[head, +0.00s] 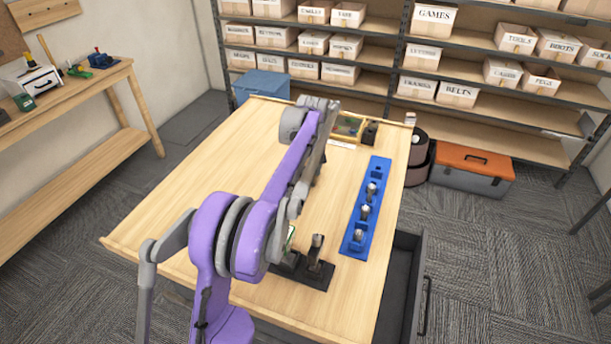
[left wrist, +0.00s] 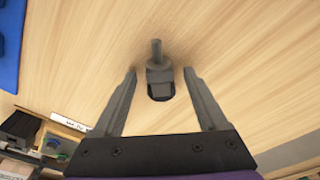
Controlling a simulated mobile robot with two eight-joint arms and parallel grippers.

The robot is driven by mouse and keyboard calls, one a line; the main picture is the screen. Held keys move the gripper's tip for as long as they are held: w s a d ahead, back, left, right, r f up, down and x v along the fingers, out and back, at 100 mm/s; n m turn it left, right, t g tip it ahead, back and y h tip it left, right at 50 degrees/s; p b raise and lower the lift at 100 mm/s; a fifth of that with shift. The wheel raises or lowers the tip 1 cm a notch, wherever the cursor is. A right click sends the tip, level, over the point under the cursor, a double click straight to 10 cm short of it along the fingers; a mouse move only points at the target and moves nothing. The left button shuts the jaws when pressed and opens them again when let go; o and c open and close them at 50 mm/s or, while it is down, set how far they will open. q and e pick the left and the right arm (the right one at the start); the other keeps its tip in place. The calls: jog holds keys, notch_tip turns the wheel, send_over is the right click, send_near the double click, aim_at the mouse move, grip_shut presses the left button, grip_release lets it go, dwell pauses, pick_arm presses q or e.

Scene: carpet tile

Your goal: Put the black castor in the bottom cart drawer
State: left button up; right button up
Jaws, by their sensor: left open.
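The black castor (left wrist: 160,84), with a grey stem and a dark wheel, is on the wooden tabletop in the left wrist view. My left gripper (left wrist: 159,70) is open, with one finger on each side of the castor and a gap to both. In the head view my purple arm hides the castor, and the gripper's fingertips cannot be made out. An open dark grey drawer (head: 402,285) sticks out at the cart's right side near the front. Its visible inside looks empty; I cannot tell which level it is. My right gripper is not in view.
A blue holder (head: 352,243) with several castor-like parts lies at the table's right. A black stand (head: 316,280) is near the front, a small parts tray (head: 350,124) at the back. An orange-lidded toolbox (head: 472,163) is on the floor. The table's left side is clear.

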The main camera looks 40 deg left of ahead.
pick_arm(q)
grip_shut()
dwell(0.3)
